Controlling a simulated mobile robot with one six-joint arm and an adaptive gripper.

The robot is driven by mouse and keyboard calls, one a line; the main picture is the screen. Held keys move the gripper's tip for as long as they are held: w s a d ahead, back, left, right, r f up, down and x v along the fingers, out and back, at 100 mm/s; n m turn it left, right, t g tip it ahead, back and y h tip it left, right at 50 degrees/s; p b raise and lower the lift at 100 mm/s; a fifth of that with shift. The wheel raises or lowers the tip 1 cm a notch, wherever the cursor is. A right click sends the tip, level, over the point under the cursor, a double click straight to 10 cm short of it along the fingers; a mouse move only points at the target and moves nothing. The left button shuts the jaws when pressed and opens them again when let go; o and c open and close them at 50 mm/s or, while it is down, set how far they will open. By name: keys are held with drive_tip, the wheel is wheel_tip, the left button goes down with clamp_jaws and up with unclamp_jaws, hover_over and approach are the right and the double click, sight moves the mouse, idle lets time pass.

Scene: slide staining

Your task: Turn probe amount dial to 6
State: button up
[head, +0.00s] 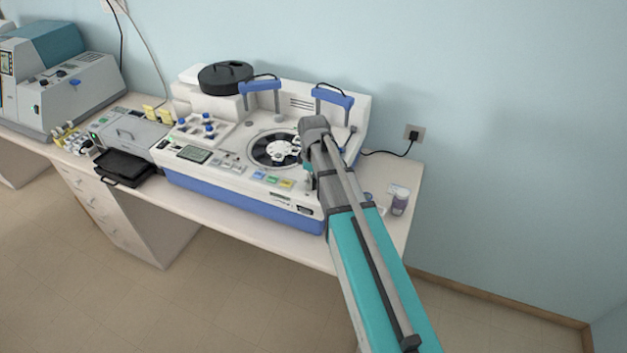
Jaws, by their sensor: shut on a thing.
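The slide-staining machine (240,205) is white with a blue base and stands on the bench. Several blue knobs (208,127) sit on a panel at its left; their labels and settings are too small to read, so I cannot tell which dial is the probe amount dial. A small display (193,154) lies in front of them. My arm reaches in from the lower right, and its wrist is over the right part of the machine, beside the dark round carousel (268,149). The wrist and arm hide my gripper's fingers and whatever is directly under them.
Two blue-topped arms (334,96) rise at the machine's back, near a black round lid (225,77). A grey device (131,132) with a black tray (123,167) stands left. A small jar (400,204) stands at the bench's right end.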

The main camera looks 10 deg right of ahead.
drive_tip(key=m, duration=0.4)
drive_tip(key=shift+s+m, duration=0.1)
drive_tip(key=shift+m, duration=0.2)
drive_tip(key=m, duration=0.4)
drive_tip(key=shift+m, duration=0.3)
drive_tip(key=m, duration=0.4)
drive_tip(key=shift+m+t, duration=0.3)
drive_tip(key=m, duration=0.4)
drive_tip(key=shift+m, duration=0.4)
drive_tip(key=o, duration=1.2)
drive_tip(key=shift+c, duration=0.2)
drive_tip(key=shift+r, duration=0.15)
